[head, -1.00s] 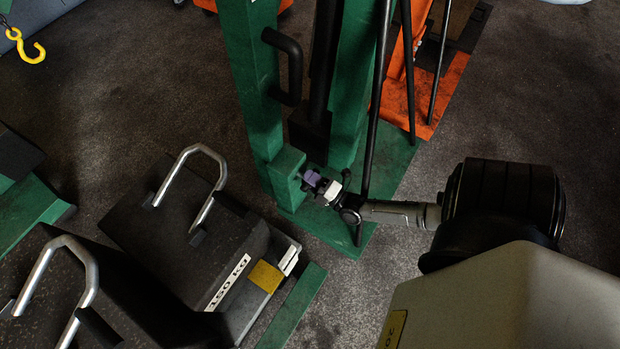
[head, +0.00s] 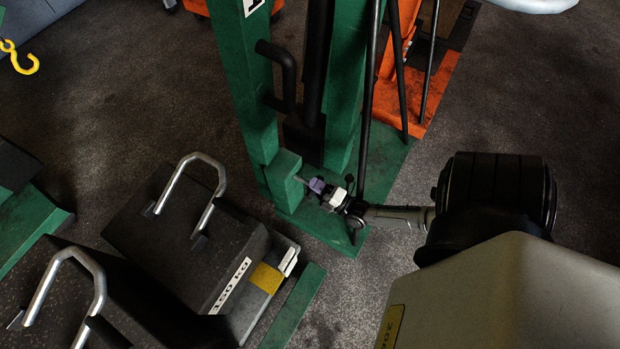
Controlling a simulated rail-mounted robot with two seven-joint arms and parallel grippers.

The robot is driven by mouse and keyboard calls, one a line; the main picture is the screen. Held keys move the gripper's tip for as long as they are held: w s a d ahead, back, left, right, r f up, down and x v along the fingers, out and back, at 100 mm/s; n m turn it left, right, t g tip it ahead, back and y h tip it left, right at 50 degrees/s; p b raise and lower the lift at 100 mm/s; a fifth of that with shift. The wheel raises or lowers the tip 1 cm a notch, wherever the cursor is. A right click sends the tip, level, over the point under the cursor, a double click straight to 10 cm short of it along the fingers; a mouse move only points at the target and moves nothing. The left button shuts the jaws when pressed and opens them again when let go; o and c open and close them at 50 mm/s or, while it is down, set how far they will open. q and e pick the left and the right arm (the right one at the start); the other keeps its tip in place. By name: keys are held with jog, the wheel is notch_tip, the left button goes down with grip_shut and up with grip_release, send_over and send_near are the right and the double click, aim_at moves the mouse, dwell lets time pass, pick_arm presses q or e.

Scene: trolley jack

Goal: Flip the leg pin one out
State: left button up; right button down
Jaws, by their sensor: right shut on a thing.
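The green jack (head: 248,110) stands upright at the centre of the head view. A small green block (head: 284,172) sits low on its near leg. A thin pin, the leg pin (head: 300,180), shows between this block and the purple fingertips. My right gripper (head: 317,187), with purple tips and a white body part, comes in from the right. It is shut on the outer end of the leg pin, and its fingers mostly hide that end. I cannot tell how deep the pin sits in the block. My left gripper is not in view.
Dark weights with metal handles (head: 190,195) stand at lower left, beside a green bar (head: 293,305). A black handle (head: 290,75) juts from the jack. Dark rods stand close behind the gripper. An orange stand (head: 440,75) is at the back. Floor at right is clear.

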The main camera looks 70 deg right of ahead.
jog(key=c, duration=1.4)
grip_release()
jog(key=shift+r, duration=0.1)
jog(key=o, duration=0.5)
jog(key=shift+s, duration=0.3)
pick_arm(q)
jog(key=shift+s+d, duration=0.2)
pick_arm(e)
jog(key=shift+w, duration=0.15)
jog(key=shift+s, duration=0.3)
pick_arm(q)
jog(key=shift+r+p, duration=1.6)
jog(key=shift+p, duration=0.05)
pick_arm(e)
jog(key=shift+v, duration=6.7)
jog(key=shift+a, duration=0.1)
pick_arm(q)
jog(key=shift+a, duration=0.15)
pick_arm(e)
jog(key=shift+w, duration=0.1)
